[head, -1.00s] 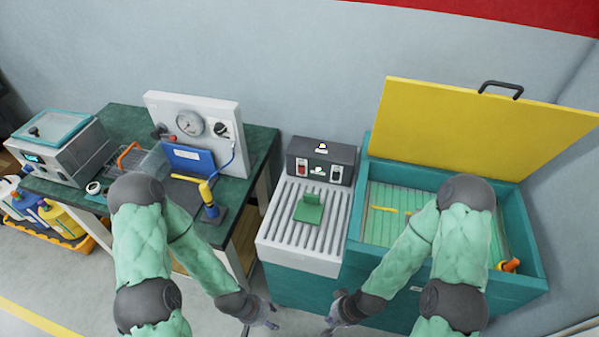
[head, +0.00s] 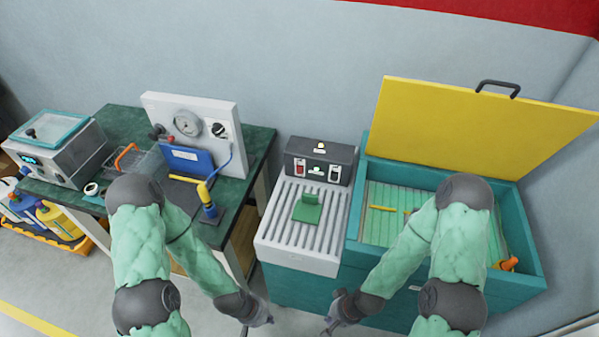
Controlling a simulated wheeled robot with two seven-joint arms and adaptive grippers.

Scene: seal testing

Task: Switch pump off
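A dark control box (head: 319,161) stands at the back of the grey ribbed top, with a red switch (head: 300,167), a second dark switch (head: 334,173) and a small lit lamp (head: 320,146) on top. A white panel (head: 195,125) with a round gauge and a dark knob (head: 219,130) stands on the bench to the left. I cannot tell which control is the pump's. My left gripper (head: 264,318) and my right gripper (head: 329,328) hang low in front of the ribbed cabinet, apart from all controls. Their fingers are too small to read.
A green block (head: 307,208) sits on the ribbed top (head: 285,237). At right is a teal tank (head: 532,268) with its yellow lid (head: 470,125) raised. A blue-and-yellow hand pump (head: 208,203) stands on the bench's front edge. Floor between my grippers is clear.

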